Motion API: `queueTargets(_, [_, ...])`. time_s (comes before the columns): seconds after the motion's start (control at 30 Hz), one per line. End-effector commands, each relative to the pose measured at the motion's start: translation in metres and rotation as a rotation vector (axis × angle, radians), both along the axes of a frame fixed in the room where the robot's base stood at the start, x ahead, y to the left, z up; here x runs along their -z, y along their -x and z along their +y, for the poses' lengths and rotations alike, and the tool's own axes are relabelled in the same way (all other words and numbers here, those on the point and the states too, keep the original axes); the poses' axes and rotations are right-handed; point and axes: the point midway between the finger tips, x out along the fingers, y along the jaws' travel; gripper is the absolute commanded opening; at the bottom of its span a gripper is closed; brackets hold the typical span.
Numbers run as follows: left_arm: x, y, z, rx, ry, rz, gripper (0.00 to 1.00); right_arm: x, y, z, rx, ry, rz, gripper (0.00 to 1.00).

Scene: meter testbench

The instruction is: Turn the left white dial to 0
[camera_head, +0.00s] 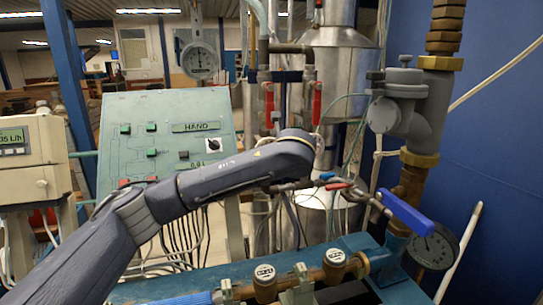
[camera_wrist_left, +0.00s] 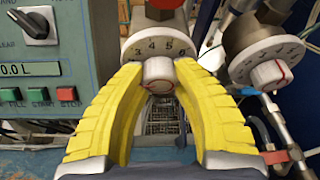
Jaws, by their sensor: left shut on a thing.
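The left white dial (camera_wrist_left: 157,48) is in the upper middle of the left wrist view, with the digits 3, 4, 5 and 6 visible on its rim. Its round white knob (camera_wrist_left: 158,75) faces the camera. My left gripper (camera_wrist_left: 159,78) has yellow fingers, one on each side of this knob, and is shut on it. The dial's other digits are out of sight. In the head view only my left arm shows; its gripper and the white dials cannot be made out. My right gripper is in neither view.
A second white dial (camera_wrist_left: 272,62) with a red-marked knob stands close on the right. A green panel (camera_wrist_left: 45,60) with a selector switch and buttons is on the left. In the head view, a blue-handled valve (camera_head: 405,213) and brass pipe meters (camera_head: 265,283) stand at the lower right.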

Motion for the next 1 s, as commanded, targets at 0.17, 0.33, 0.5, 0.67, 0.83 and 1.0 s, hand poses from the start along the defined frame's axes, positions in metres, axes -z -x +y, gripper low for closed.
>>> queueTargets(0.17, [0.0015,-0.0001,0.0015,-0.001,0.162,-0.044,0.0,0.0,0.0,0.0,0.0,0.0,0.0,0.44])
queueTargets(0.33, [0.0023,-0.0001,0.002,-0.002,0.317,-0.087,0.0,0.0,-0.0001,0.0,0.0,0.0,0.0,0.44])
queueTargets(0.5, [0.0024,0.0,0.0024,-0.002,0.464,-0.129,0.0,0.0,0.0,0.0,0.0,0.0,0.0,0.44])
queueTargets(0.67, [0.002,0.0001,0.0025,-0.003,0.585,-0.164,0.0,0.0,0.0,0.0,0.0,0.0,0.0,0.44])
queueTargets(0.83, [0.0018,0.0001,0.0023,-0.002,0.686,-0.194,0.0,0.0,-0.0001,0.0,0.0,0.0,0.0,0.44])
queueTargets(1.0, [0.0015,0.0,0.0025,-0.002,0.756,-0.215,0.0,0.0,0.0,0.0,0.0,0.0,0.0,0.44])
